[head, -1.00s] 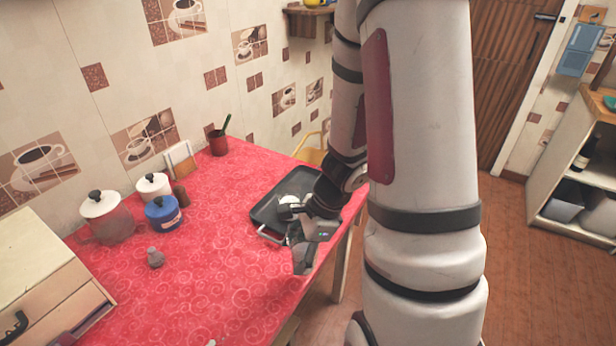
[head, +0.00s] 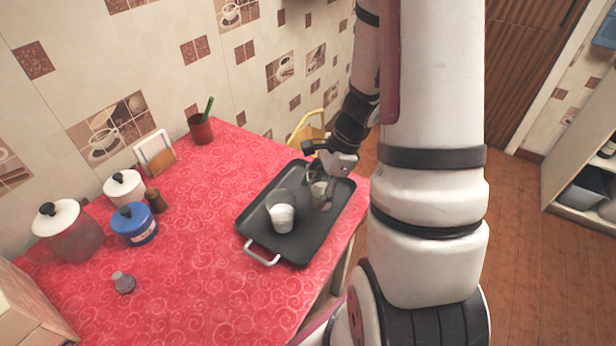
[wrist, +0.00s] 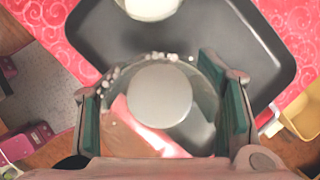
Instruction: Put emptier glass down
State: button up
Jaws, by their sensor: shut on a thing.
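My gripper (head: 325,172) is shut on a clear glass (head: 318,190) at the far right part of the dark tray (head: 262,228). In the wrist view the same glass (wrist: 160,98) sits between the two green-padded fingers, with a small pale disc of content or base inside. Whether its base touches the tray cannot be told. A second glass (head: 282,214) stands upright on the tray, left of and nearer than my gripper, with white content in its lower part. It also shows at the top of the wrist view (wrist: 152,6).
The tray lies on a red patterned counter (head: 200,260), near its right edge. A blue pot (head: 134,226), a white-lidded jar (head: 70,232), a white pot (head: 124,188) and a small grey shaker (head: 123,282) stand left. The counter between them and the tray is clear.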

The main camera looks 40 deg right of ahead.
jog(key=w+d, duration=0.1)
jog(key=w, duration=0.1)
jog(key=w+d, duration=0.1)
jog(key=w, duration=0.2)
jog(key=w+d, duration=0.1)
jog(key=w, duration=0.2)
jog(key=shift+d+f, duration=0.4)
jog(key=shift+f, duration=1.75)
jog(key=shift+f, duration=0.15)
jog(key=o, duration=1.5)
